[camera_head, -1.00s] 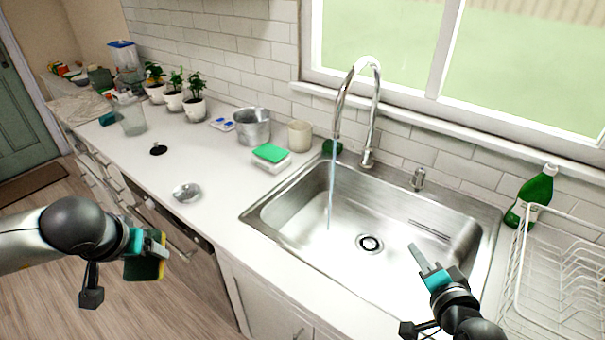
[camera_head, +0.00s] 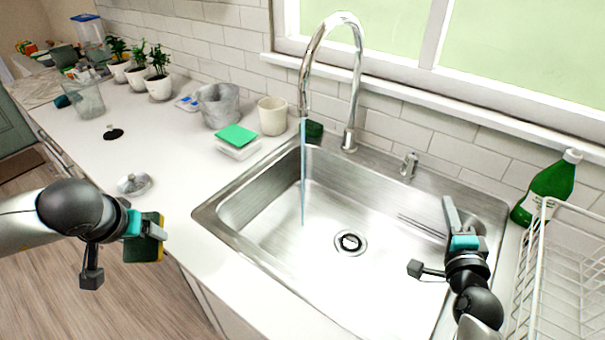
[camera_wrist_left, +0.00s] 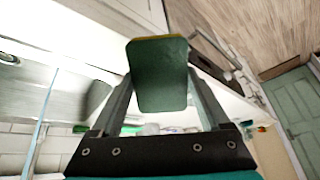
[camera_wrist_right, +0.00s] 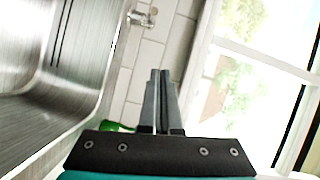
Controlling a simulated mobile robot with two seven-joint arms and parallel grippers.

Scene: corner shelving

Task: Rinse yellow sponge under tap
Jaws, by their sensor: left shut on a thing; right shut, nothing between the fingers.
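The yellow sponge (camera_head: 148,238) has a dark green scouring side and is held in my left gripper (camera_head: 150,230), in front of the counter edge, left of the sink. In the left wrist view the sponge (camera_wrist_left: 158,75) shows its green face between the fingers. The tall chrome tap (camera_head: 352,90) stands behind the sink (camera_head: 270,250), and a thin water stream (camera_head: 303,180) falls from it into the basin. The sponge is well apart from the stream. My right gripper (camera_head: 449,212) is shut and empty over the right side of the sink; its closed fingers (camera_wrist_right: 160,90) show in the right wrist view.
A white dish rack (camera_head: 565,275) and a green bottle (camera_head: 550,190) stand right of the sink. A green sponge on a white holder (camera_head: 237,140), a beige cup (camera_head: 272,115), a metal bucket (camera_head: 218,105) and potted plants (camera_head: 158,80) line the counter. A small metal dish (camera_head: 134,184) lies near the front edge.

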